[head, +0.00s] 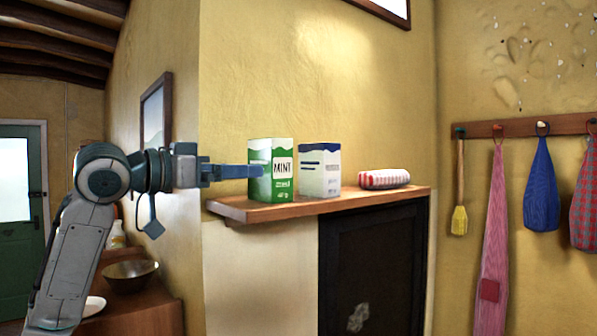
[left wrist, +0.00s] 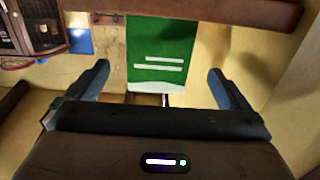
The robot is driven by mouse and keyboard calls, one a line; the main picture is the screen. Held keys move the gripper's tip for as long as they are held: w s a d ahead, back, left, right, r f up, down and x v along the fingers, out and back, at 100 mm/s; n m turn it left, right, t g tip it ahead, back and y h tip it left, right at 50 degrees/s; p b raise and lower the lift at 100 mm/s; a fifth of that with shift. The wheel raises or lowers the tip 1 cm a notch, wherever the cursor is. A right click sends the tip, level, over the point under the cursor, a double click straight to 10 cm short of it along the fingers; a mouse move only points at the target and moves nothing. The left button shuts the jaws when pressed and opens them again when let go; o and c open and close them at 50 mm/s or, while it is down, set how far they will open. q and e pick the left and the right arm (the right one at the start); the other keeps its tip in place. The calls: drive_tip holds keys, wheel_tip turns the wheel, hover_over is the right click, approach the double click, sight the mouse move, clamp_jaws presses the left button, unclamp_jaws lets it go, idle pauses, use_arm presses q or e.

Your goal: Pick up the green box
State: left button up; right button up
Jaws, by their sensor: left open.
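The green box (head: 271,169), green and white with the word MINT, stands upright on a wooden shelf (head: 300,207). My left gripper (head: 255,171) reaches in from the left, with its fingers level with the box and overlapping its left side in the head view. In the left wrist view the green box (left wrist: 162,55) shows between the two spread fingers of my left gripper (left wrist: 160,85), with a gap on each side. The gripper is open and holds nothing. Whether a finger touches the box cannot be told. My right gripper is not in view.
A white and blue box (head: 320,170) stands just right of the green box. A red and white striped case (head: 384,179) lies further right on the shelf. A wall rail (head: 520,127) with hanging items is at the right. A bowl (head: 130,274) sits on a lower counter at the left.

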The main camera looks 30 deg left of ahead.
sight(258, 162)
use_arm(q)
drive_tip(key=shift+w+d+r+p, duration=0.25)
drive_tip(key=shift+w+r+p, duration=0.25)
drive_tip(key=shift+w, duration=0.2)
drive_tip(key=p+x, duration=0.2)
drive_tip(key=shift+w+d, duration=0.2)
drive_tip(key=shift+w, duration=0.15)
drive_tip(key=shift+w+d+f, duration=0.1)
drive_tip(key=shift+w, duration=0.2)
drive_tip(key=p, duration=0.1)
drive_tip(key=w+p, duration=0.1)
drive_tip(key=w+d+p, duration=0.1)
drive_tip(key=shift+w+r, duration=0.15)
drive_tip(key=shift+r, duration=0.15)
drive_tip(key=shift+p+x, duration=0.8)
drive_tip(key=shift+x, duration=0.15)
drive_tip(key=shift+w+d+f, duration=0.15)
drive_tip(key=shift+w+d, duration=0.05)
drive_tip(key=shift+w, duration=0.25)
drive_tip(key=shift+s, duration=0.1)
drive_tip(key=shift+a, duration=0.1)
drive_tip(key=c, duration=0.9)
drive_tip(key=shift+c, duration=0.6)
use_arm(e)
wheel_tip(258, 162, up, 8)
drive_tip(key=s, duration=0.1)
